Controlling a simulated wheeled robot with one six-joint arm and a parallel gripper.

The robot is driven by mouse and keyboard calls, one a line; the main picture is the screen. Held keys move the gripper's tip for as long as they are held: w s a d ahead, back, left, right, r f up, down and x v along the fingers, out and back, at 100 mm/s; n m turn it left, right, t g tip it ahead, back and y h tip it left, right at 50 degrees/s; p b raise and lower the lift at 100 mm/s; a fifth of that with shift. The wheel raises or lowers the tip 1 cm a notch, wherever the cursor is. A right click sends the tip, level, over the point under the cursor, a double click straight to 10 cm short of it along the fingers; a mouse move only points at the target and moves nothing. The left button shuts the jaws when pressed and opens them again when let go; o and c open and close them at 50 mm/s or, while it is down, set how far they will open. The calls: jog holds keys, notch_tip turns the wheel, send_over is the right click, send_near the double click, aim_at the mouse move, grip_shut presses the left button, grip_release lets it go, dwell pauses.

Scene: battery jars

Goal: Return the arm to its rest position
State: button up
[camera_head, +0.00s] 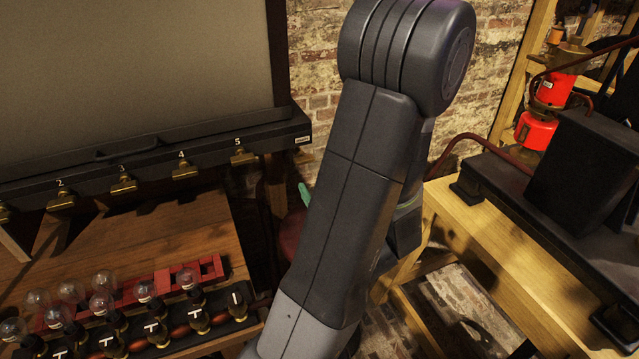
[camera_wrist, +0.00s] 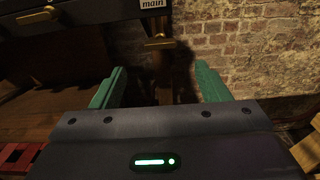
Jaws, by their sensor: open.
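My gripper (camera_wrist: 156,85) shows in the wrist view with its two green fingers wide apart and nothing between them. Beyond the fingers are a brass tap (camera_wrist: 158,43), a label reading "main" and a brick wall. In the head view my arm stands raised across the middle of the picture. It hides most of the gripper; only a bit of green finger (camera_head: 304,194) shows at the arm's left edge, near the dark rail's right end.
A dark rail (camera_head: 150,160) with numbered brass taps runs above the wooden bench (camera_head: 190,225). Glass bulbs (camera_head: 103,303) and a red rack (camera_head: 207,270) stand on the bench. At right, a wooden table (camera_head: 500,240) carries a black box (camera_head: 580,170); red canisters (camera_head: 535,130) stand behind.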

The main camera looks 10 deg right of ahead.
aim_at(306, 162)
dwell(0.4)
jog(key=w+a+p, duration=0.1)
jog(key=w, duration=0.3)
jog(key=w+p, duration=0.1)
jog(key=w, duration=0.4)
jog(key=w+a+p, duration=0.1)
jog(key=w, duration=0.3)
jog(key=shift+w+a+p, duration=0.25)
jog(key=shift+a+p, duration=0.05)
jog(key=shift+a, duration=0.05)
jog(key=shift+s, duration=0.1)
